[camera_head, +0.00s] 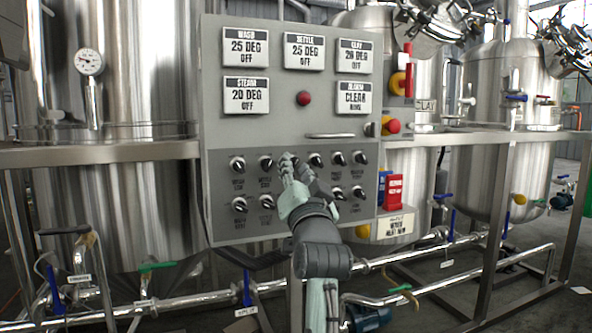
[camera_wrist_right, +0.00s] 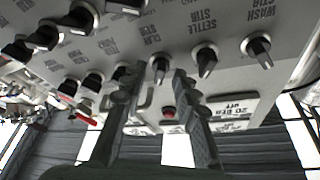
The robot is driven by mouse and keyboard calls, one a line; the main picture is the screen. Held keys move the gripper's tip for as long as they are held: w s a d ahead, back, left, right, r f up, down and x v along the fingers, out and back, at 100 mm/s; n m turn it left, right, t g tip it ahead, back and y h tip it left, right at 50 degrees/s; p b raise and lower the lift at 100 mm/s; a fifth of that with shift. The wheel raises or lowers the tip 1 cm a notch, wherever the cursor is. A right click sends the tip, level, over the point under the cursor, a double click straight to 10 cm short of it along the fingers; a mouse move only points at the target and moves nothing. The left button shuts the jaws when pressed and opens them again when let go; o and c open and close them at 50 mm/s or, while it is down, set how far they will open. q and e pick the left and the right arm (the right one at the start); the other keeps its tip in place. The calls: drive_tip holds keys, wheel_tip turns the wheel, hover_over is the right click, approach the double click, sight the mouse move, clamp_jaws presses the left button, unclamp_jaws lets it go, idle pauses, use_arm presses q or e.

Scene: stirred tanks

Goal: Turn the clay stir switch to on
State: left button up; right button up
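The grey control panel (camera_head: 350,90) carries rows of black knobs with white pointer marks. The clay stir switch (camera_wrist_right: 160,68) is a black knob with a light pointer, below its "CLAY STIR" label in the right wrist view. In the head view my right gripper hides it. My right gripper (camera_head: 287,163) is at the upper knob row. In the wrist view its two fingers (camera_wrist_right: 157,82) are apart, one on each side of the clay stir knob; I cannot tell whether they touch it. The clay display (camera_head: 355,57) reads 20 DEG, OFF. My left gripper is not in view.
The settle stir knob (camera_wrist_right: 205,60) and wash stir knob (camera_wrist_right: 258,50) are close beside it. A red button (camera_head: 303,98) and a bar handle (camera_head: 330,135) are above the knobs.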

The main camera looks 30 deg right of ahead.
wheel_tip(320, 180, up, 10)
idle(0.6)
